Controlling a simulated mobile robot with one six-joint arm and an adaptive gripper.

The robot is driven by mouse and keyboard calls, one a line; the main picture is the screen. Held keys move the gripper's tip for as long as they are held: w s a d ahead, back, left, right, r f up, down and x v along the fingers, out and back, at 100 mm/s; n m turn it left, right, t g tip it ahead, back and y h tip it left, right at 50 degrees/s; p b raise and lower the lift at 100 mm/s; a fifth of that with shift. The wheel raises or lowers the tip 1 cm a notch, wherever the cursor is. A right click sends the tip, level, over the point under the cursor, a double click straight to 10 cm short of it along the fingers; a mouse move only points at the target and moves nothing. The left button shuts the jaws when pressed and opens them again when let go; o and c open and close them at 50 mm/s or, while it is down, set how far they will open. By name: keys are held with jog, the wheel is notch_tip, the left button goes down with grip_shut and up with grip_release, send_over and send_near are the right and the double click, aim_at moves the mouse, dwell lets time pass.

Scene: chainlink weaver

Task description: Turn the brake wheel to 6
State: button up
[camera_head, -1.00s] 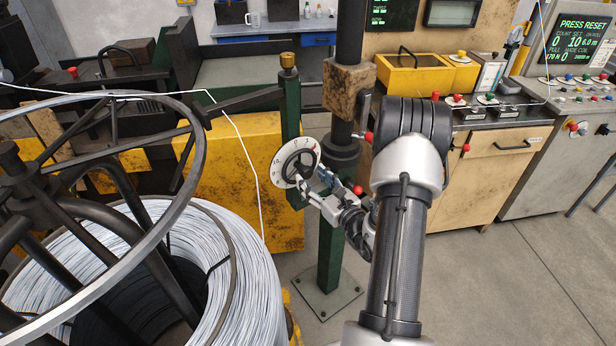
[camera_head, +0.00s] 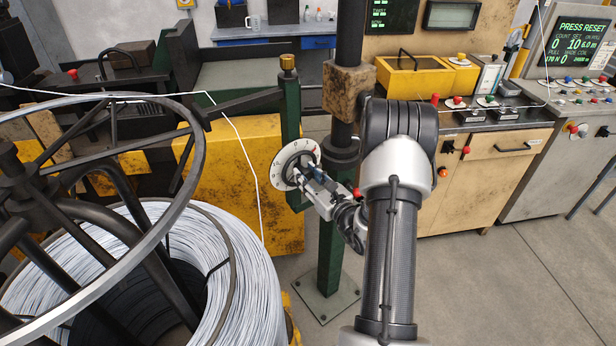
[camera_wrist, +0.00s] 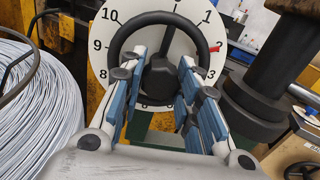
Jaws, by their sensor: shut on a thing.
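The brake wheel (camera_wrist: 157,17) is a black handwheel with a central hub, in front of a white numbered dial (camera_wrist: 100,32). In the head view the wheel (camera_head: 299,160) and dial (camera_head: 277,174) sit on a green post. In the wrist view a red pointer lies at the dial's right, between 1 and 3, by about 2. My gripper (camera_wrist: 161,65) is shut on the brake wheel, with its blue-padded fingers on either side of the black hub. It also reaches the wheel from the lower right in the head view (camera_head: 304,174). My fingers hide the dial's lower numbers.
A large coil of pale wire (camera_head: 235,285) stands left, under a big metal ring (camera_head: 203,150). A thin white wire (camera_head: 245,150) runs down past the dial's left. A dark column (camera_head: 349,60) stands close right of the dial. Open floor (camera_head: 500,290) lies right.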

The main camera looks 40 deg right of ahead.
jog(key=c, duration=0.4)
jog(key=shift+m, duration=0.3)
jog(key=m+p, duration=0.2)
jog(key=m, duration=0.3)
jog(key=shift+r+p, duration=0.1)
jog(key=shift+p, duration=0.25)
jog(key=m+p, duration=0.2)
jog(key=m, duration=0.3)
jog(key=shift+m, duration=0.3)
jog(key=m+p, duration=0.3)
jog(key=m, duration=0.3)
jog(key=shift+y, duration=0.3)
jog(key=m+p, duration=0.1)
jog(key=m, duration=0.4)
jog(key=shift+m+p, duration=0.4)
jog(key=shift+y, duration=0.3)
